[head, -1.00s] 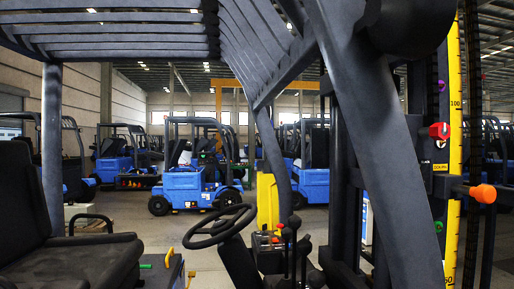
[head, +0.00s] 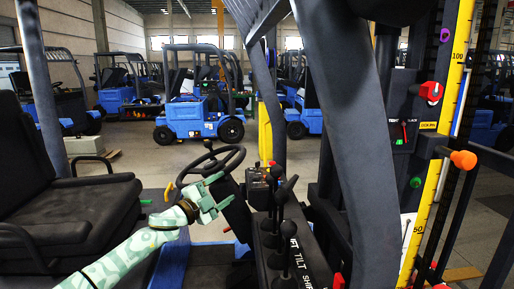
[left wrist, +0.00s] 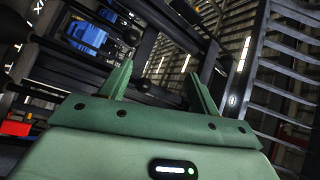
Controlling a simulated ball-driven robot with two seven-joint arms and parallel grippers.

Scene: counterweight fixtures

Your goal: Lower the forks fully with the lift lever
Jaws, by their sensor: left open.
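A row of black-knobbed levers stands on the console right of the steering wheel. The far lever (head: 277,172), the middle lever (head: 281,196) and the near lever (head: 289,229) look upright. White lettering beside them includes TILT; the near lever partly covers the word before it, so I cannot be sure which is the lift lever. My left gripper (head: 212,197) is open and empty, in front of the wheel and left of the levers. In the left wrist view, dark round knobs show beyond the open fingers (left wrist: 158,72). The forks and my right gripper are not visible.
The steering wheel (head: 212,160) is close behind my left gripper. The black seat (head: 75,205) is at left. A thick dark post (head: 352,130) stands right of the levers. Beyond it are a yellow scale (head: 440,130), a red knob (head: 432,91) and an orange knob (head: 463,159).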

